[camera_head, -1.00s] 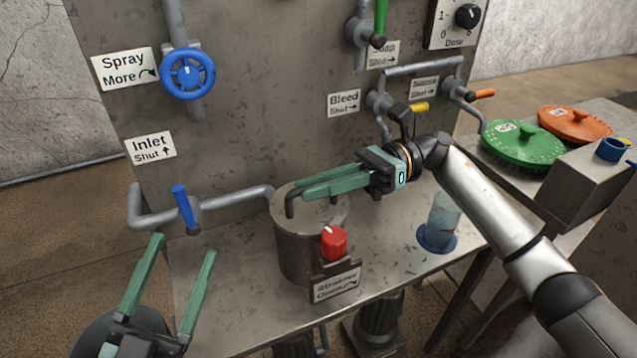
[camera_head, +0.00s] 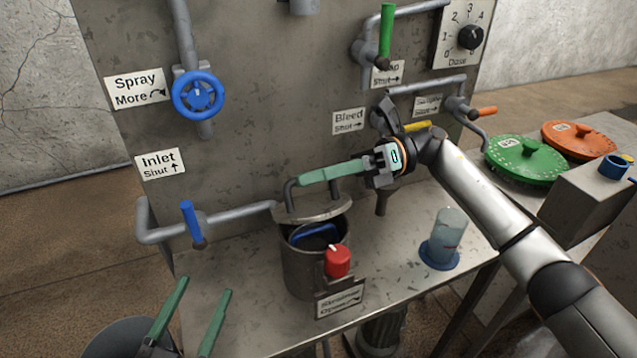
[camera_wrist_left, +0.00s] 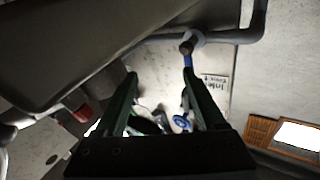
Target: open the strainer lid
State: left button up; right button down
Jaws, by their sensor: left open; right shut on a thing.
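The strainer is a grey metal pot (camera_head: 303,266) on the bench, with a red knob (camera_head: 338,261) and a strainer label (camera_head: 340,300) at its front. Its lid (camera_head: 312,213) is tilted up at the back, so the pot's mouth is uncovered at the front. A blue curved part (camera_head: 314,232) shows inside the pot. My right gripper (camera_head: 312,177) is shut on the lid's dark handle (camera_head: 291,194), above the pot. My left gripper (camera_head: 202,312) is open and empty at the lower left, in front of the bench.
The blue inlet lever (camera_head: 190,222) and its pipe are left of the pot. A clear cylinder on a blue base (camera_head: 440,240) stands to the right. The bleed valve's yellow handle (camera_head: 417,127) is close to my right wrist. Green (camera_head: 525,160) and orange (camera_head: 578,139) discs lie farther right.

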pick_arm(q)
jog(key=shift+m+t+h, duration=0.6)
jog(key=shift+t+h, duration=0.1)
jog(key=shift+t, duration=0.2)
jog(key=shift+s+d+r+b, duration=0.1)
jog(key=shift+s+r+b, duration=0.1)
jog(key=shift+r, duration=1)
jog(key=shift+s+d+r+b, duration=0.1)
jog(key=shift+s+r+b, duration=0.1)
jog(key=shift+r, duration=1)
pick_arm(e)
jog(key=shift+w+a+r, duration=0.1)
jog(key=shift+w+r, duration=0.3)
jog(key=shift+w, duration=0.15)
jog(key=c, duration=0.9)
grip_release()
jog(key=shift+f, duration=0.1)
